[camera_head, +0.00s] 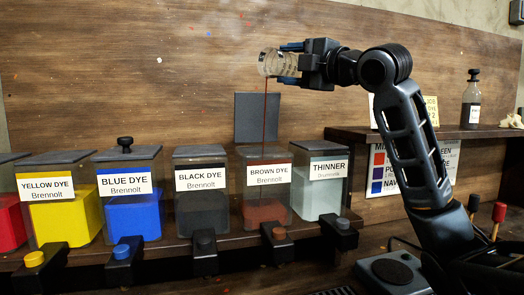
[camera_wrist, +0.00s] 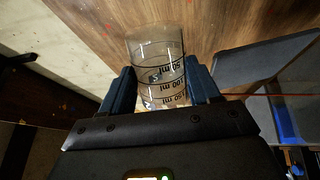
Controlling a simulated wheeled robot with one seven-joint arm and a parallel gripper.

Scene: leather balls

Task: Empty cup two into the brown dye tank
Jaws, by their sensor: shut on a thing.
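My gripper (camera_head: 290,63) is shut on a clear cup (camera_head: 268,62) high above the row of tanks. The cup is tipped on its side, with its mouth to the left in the head view. A thin red-brown stream (camera_head: 265,115) falls from the cup into the brown dye tank (camera_head: 250,215). That tank's dark lid (camera_head: 262,108) stands open behind it, and red-brown liquid shows low inside. In the wrist view the cup (camera_wrist: 155,50) has ml marks and sits between the two blue fingers; no cup number can be read.
Closed tanks flank the brown one: black dye (camera_head: 200,215) on the left and thinner (camera_head: 320,200) on the right. Blue (camera_head: 128,210) and yellow dye (camera_head: 62,215) stand farther left. A bottle (camera_head: 471,105) stands on the right shelf. Taps line the front.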

